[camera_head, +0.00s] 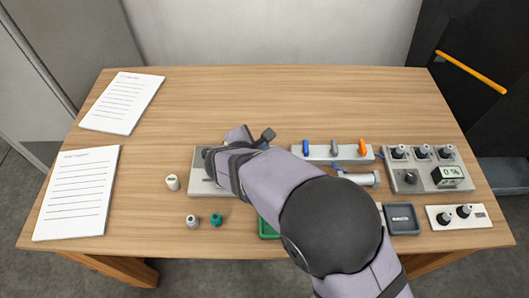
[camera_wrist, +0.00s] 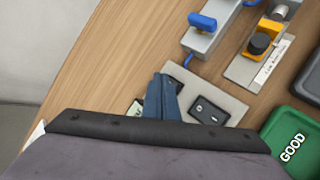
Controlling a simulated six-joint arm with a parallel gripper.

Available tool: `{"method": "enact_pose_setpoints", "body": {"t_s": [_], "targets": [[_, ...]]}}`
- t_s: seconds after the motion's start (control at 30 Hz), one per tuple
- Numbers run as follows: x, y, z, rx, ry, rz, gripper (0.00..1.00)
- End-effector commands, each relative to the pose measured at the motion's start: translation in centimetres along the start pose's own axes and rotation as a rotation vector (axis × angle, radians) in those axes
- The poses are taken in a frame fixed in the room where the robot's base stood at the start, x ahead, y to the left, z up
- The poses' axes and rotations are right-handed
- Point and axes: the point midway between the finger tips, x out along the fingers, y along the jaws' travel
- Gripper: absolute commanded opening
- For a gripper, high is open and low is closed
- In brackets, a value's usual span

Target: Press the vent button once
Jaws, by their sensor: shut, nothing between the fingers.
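No control is readable as the vent button. A light grey panel (camera_head: 205,190) lies mid-table, mostly covered by my arm in the head view. In the wrist view this plate (camera_wrist: 228,98) carries a black rocker-like part (camera_wrist: 208,110), and a small greenish patch shows left of my fingers. My gripper (camera_wrist: 160,80) is shut and empty, its blue-grey fingers over the panel's edge. Touch or height cannot be told. A black-topped round knob or button on an orange block (camera_wrist: 260,44) stands on a labelled plate to the upper right; its label is too small to read.
A manifold with blue, grey and orange levers (camera_head: 334,152), a control box reading 0 % (camera_head: 410,187) and a knob plate (camera_head: 476,222) stand right. A green GOOD tray (camera_wrist: 285,128) is close by. Small fittings (camera_head: 192,221) and paper sheets (camera_head: 75,195) lie left. The table's back is clear.

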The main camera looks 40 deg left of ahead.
Motion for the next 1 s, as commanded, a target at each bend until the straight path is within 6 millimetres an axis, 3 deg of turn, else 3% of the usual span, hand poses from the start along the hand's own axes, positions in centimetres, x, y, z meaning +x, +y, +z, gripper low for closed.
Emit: {"method": "enact_pose_setpoints", "body": {"t_s": [1.0], "targets": [[0.58,-0.42,-0.43,0.0,0.0,0.0,0.0]]}}
